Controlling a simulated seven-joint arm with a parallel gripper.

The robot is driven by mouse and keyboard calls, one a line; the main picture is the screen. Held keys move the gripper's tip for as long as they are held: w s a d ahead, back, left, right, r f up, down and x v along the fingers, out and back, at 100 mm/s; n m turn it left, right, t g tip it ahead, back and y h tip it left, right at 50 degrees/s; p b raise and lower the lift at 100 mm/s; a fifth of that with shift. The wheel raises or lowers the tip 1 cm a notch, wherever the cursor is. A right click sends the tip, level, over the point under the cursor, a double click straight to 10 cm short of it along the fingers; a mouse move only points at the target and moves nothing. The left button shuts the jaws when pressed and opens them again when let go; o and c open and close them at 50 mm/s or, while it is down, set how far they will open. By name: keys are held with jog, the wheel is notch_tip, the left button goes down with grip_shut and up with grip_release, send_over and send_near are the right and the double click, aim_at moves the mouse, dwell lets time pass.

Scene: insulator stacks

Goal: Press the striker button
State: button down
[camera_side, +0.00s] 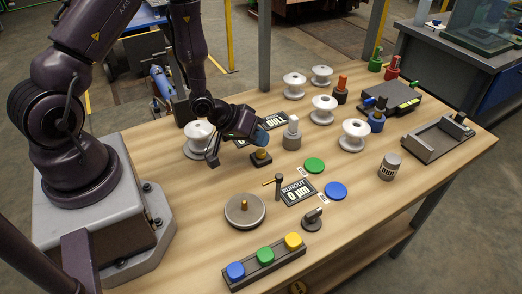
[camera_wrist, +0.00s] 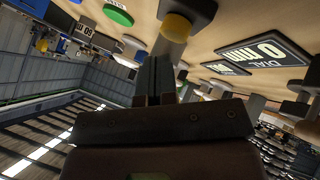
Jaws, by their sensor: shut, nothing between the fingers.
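A yellow button (camera_side: 261,155) on a small dark block stands near the middle of the table. It also shows at the top of the wrist view, as a yellow cap (camera_wrist: 176,27) on a dark base, just beyond my fingertips. My gripper (camera_side: 213,161) is left of this button in the side view. Its fingers are together and empty in the wrist view (camera_wrist: 160,62). Whether they touch anything is not clear. A long dark block (camera_side: 264,262) at the front edge carries blue (camera_side: 236,271), green (camera_side: 265,255) and yellow (camera_side: 293,241) buttons. No striker label is legible.
White spools (camera_side: 353,135) stand behind and right of my gripper. A post with a brass arm (camera_side: 278,186), a round grey plate (camera_side: 245,210), a runout sign (camera_side: 298,193), a green disc (camera_side: 314,165) and a blue disc (camera_side: 336,190) occupy the middle. Bare wood shows at front right.

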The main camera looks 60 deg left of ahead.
aim_at(258, 150)
jog(key=shift+r, duration=0.15)
jog(key=shift+r, duration=2.5)
jog(key=shift+s+f, duration=0.15)
jog(key=shift+f, duration=0.05)
jog(key=s+a+r+m+g+y, duration=0.35)
jog(key=s+a+r+g, duration=0.2)
jog(key=s, duration=0.25)
jog(key=s+d+r, duration=0.2)
jog(key=d+r, duration=0.1)
jog(key=r, duration=0.3)
jog(key=s+d+r+m+t, duration=0.1)
jog(key=s+d+r, duration=0.2)
jog(key=r, duration=0.4)
jog(key=s+d+r+m+t, duration=0.1)
jog(key=s+d+r, duration=0.2)
jog(key=r, duration=0.4)
jog(key=shift+s+d+h, duration=0.25)
jog(key=shift+d+h, duration=0.1)
jog(key=shift+d, duration=0.2)
